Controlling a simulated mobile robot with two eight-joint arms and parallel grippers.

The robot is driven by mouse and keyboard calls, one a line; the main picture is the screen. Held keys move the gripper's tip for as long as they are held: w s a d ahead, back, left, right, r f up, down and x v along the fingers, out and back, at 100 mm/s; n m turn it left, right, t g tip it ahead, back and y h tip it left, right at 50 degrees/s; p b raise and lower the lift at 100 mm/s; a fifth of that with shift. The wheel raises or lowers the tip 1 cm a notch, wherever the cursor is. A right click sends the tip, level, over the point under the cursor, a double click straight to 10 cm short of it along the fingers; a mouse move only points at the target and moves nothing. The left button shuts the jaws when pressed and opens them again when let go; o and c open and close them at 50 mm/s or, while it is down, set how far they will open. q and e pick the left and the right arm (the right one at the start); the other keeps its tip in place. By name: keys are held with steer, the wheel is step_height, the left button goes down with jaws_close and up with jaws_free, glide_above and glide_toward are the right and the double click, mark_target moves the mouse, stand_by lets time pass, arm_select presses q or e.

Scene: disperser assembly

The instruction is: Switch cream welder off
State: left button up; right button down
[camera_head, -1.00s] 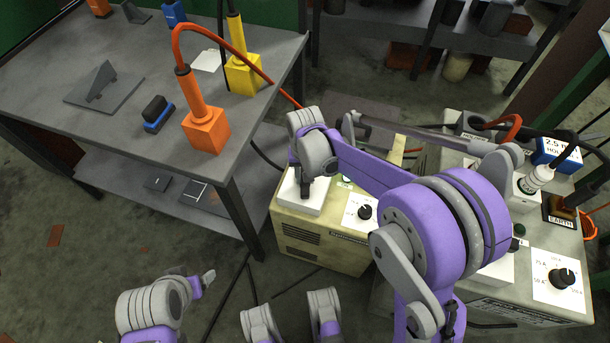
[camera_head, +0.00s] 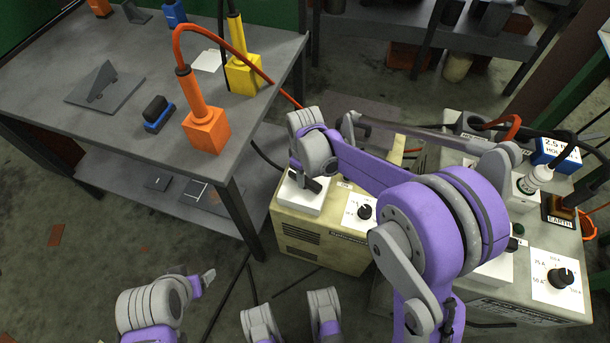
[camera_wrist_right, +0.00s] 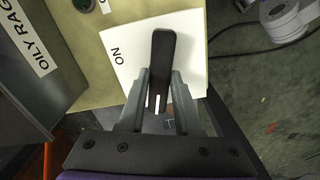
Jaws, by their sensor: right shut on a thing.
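The cream welder (camera_head: 325,240) stands on the floor beside the workbench, with a white switch plate (camera_head: 293,205) on its top left. My right gripper (camera_head: 304,181) is over that plate. In the right wrist view, my right gripper (camera_wrist_right: 160,100) is shut on the black switch handle (camera_wrist_right: 166,50), with a finger on each side. The handle bears a white mark at its near end. "ON" is printed on the plate (camera_wrist_right: 140,45) left of the handle; any other label is hidden. My left gripper (camera_head: 208,275) is low over the floor, away from the welder; its jaws are too small to read.
A second welder (camera_head: 520,300) with a dial stands to the right. The workbench (camera_head: 110,60) holds an orange block (camera_head: 206,132) and a yellow block (camera_head: 243,75) with cables. A dial (camera_head: 365,212) sits beside the switch plate. Cables lie on the floor.

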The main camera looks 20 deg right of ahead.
steer(key=shift+n, duration=1.6)
steer(key=c, duration=0.6)
jaws_free()
steer(key=shift+r, duration=0.1)
step_height(320, 180, up, 11)
steer(key=p, duration=0.2)
